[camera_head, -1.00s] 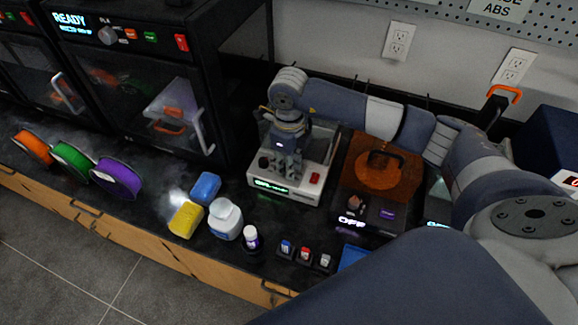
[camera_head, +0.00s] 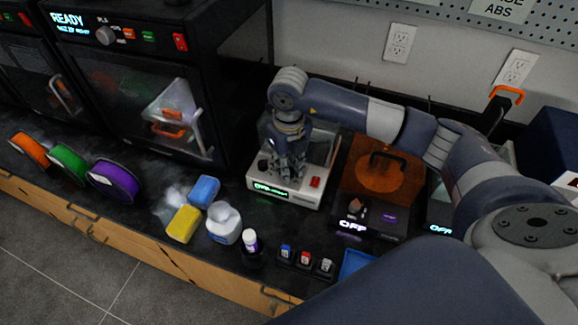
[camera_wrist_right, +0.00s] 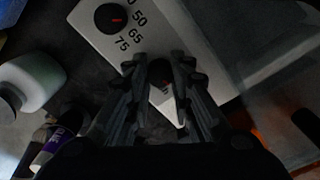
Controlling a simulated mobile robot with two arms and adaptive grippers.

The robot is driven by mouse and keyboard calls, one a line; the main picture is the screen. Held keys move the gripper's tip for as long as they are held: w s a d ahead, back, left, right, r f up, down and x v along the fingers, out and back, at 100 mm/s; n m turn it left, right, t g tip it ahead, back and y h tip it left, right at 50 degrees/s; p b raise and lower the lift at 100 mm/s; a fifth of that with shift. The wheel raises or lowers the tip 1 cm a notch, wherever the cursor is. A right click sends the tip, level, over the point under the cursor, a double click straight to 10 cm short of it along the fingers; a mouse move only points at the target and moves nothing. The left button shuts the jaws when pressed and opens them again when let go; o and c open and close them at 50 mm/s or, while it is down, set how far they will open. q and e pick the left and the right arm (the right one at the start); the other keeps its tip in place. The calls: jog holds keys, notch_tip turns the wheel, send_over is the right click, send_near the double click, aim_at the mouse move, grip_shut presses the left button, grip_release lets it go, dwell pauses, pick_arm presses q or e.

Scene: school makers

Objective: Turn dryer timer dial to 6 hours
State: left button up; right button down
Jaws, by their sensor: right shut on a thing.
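The dryer (camera_head: 302,199) is a pale box with a clear cover and a lit green display (camera_head: 269,190) too small to read. My right gripper (camera_head: 288,172) points down onto its front panel. In the right wrist view, the gripper (camera_wrist_right: 165,66) is shut on a dark round dial (camera_wrist_right: 160,74) with a red mark. The dial's scale is mostly hidden by the fingers, so I cannot tell its setting. A second dial (camera_wrist_right: 111,18), with 50, 65 and 75 beside it, is apart from the fingers. My left gripper is out of view.
A red switch (camera_head: 315,182) is right of the gripper. Left are a white jar (camera_head: 223,229), a yellow block (camera_head: 183,224) and a blue block (camera_head: 204,190). An orange-lidded device (camera_head: 383,178) stands close on the right. A black printer (camera_head: 150,95) stands at the left.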

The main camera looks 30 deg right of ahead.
jog(key=c, duration=1.4)
grip_release()
jog(key=shift+o, duration=0.2)
notch_tip(320, 180, up, 12)
